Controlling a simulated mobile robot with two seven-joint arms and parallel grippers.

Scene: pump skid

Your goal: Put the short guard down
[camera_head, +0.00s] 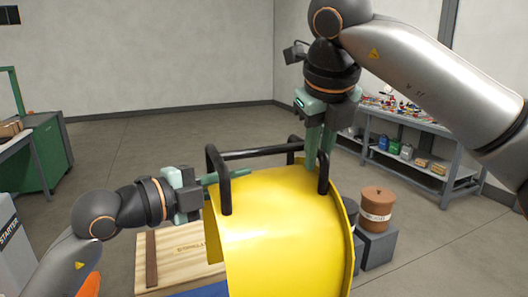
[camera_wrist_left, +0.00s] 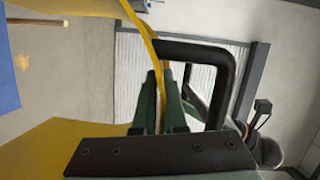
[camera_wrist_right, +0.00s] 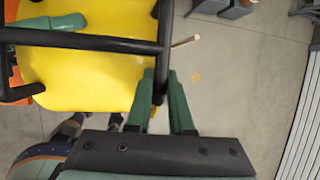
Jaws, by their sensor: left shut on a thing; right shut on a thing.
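The short guard (camera_head: 275,225) is a yellow curved cover with black tube handles on top.
A wooden board (camera_head: 182,250) with dark lettering lies below left of the guard, by a blue surface (camera_head: 198,292). A brown drum (camera_head: 376,204) stands on a grey block (camera_head: 377,248) at right. A workbench (camera_head: 433,170) stands behind it. Open floor lies behind the guard.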

